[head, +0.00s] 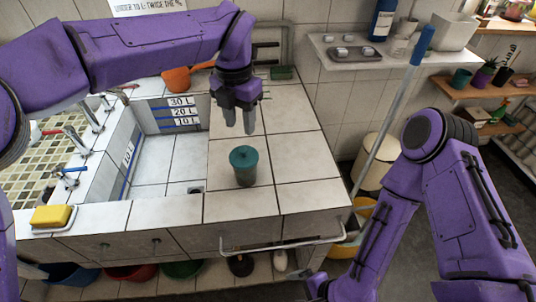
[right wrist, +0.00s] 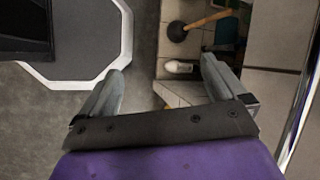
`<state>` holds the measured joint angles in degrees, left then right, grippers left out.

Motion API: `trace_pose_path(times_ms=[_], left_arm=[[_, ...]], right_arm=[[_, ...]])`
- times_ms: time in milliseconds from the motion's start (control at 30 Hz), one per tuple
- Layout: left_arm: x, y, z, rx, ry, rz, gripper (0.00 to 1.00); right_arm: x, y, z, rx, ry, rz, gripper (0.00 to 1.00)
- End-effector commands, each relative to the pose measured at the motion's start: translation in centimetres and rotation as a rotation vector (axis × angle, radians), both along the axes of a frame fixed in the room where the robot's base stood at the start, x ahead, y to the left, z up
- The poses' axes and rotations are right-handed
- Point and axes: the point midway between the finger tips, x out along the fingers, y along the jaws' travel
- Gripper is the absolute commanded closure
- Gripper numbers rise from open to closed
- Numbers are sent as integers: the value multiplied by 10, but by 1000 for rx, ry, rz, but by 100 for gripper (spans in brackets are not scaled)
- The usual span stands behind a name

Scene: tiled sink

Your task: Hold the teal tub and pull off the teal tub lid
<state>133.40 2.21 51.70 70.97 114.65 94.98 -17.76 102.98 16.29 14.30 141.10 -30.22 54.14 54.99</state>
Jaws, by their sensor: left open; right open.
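The teal tub (head: 245,176) stands upright on the white tiled counter, right of the sink basin. The teal tub lid (head: 243,154) sits on top of it. My left gripper (head: 240,129) hangs above and just behind the tub, pointing down, its fingers apart and empty. It does not touch the lid. My right gripper is low at the counter's front in the head view, mostly out of frame. In the right wrist view my right gripper (right wrist: 160,85) is open, with nothing between its fingers, facing the floor and the area under the counter.
The sink basin (head: 165,155) lies left of the tub. A yellow sponge (head: 51,216) sits at the front left. A metal rail (head: 282,244) runs along the counter's front edge. An orange scoop (head: 177,79) is at the back. The counter right of the tub is clear.

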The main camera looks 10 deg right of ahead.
Motion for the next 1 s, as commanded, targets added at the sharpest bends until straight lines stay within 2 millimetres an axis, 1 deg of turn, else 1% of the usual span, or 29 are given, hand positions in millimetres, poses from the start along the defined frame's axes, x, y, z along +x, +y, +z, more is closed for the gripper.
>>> trace_pose_path(times_ms=[33,67,100,167,200,267,300,333,367,400,467,500,567,600,633,700,800,833,900,967,1000], left_arm=[[1,1,-2,0,2,1,57],[2,1,-2,1,3,2,57],[2,1,-2,1,3,2,57],[2,1,-3,1,4,2,57],[2,1,-3,1,4,2,57],[2,1,-3,1,4,2,57],[2,1,-2,1,3,2,57],[2,1,-2,1,3,2,57],[2,1,-2,1,3,2,57],[2,1,-2,1,3,2,57],[2,1,-2,1,3,2,57],[2,1,-2,1,3,2,57],[2,1,-2,1,3,2,57],[2,1,-2,1,3,2,57],[2,1,-2,1,3,2,57],[2,1,-2,1,3,2,57],[2,1,-2,1,3,2,57],[2,1,-2,1,3,2,57],[2,1,-2,1,3,2,57],[2,1,-2,1,3,2,57],[2,1,-2,1,3,2,57]], right_arm=[[7,23,14,119,34,-54,2],[10,37,24,193,63,-85,2],[13,55,39,289,105,-120,2],[19,78,62,422,170,-163,2],[22,92,78,503,217,-185,2],[26,109,103,611,290,-207,2],[31,118,119,675,333,-218,2],[40,121,131,720,351,-234,2],[58,121,141,764,343,-267,2],[87,116,149,811,306,-318,2],[126,105,162,876,244,-382,2],[150,97,172,923,206,-417,2],[181,85,191,994,155,-456,2],[198,78,203,1040,127,-473,2],[210,72,212,1070,110,-486,2],[230,62,231,1133,80,-500,2],[246,53,249,1191,56,-507,2],[248,51,251,1200,53,-509,2],[252,49,253,1215,50,-512,2],[252,48,248,1217,51,-513,2],[252,48,243,1217,52,-514,2]])
